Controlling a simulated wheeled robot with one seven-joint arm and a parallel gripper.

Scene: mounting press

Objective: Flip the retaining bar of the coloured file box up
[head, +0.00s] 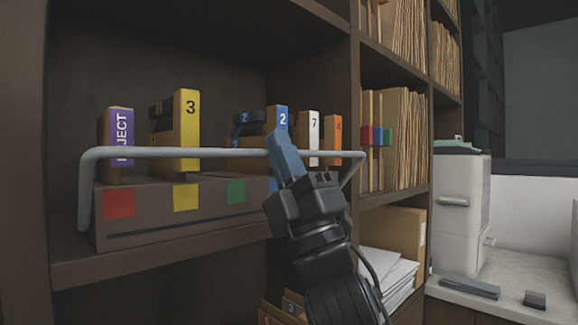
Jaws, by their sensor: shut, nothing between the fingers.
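The file box (150,220) sits on a shelf in the head view, with red, yellow, green and blue squares on its front. Its grey retaining bar (190,153) runs across in front of the upright files, above the box's front face, with its ends bent down at both sides. My gripper (280,143) is shut and empty, with its blue fingers at the bar's right half. The fingers overlap the bar in the picture; I cannot tell whether they touch it. My gripper hides part of the box's right front.
Upright files stand in the box: a purple REJECT file (118,140), a yellow 3 (187,125), a white 7 (308,135) and others. A shelf divider (354,80) stands close to the right. A white machine (460,200) stands on a counter further right.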

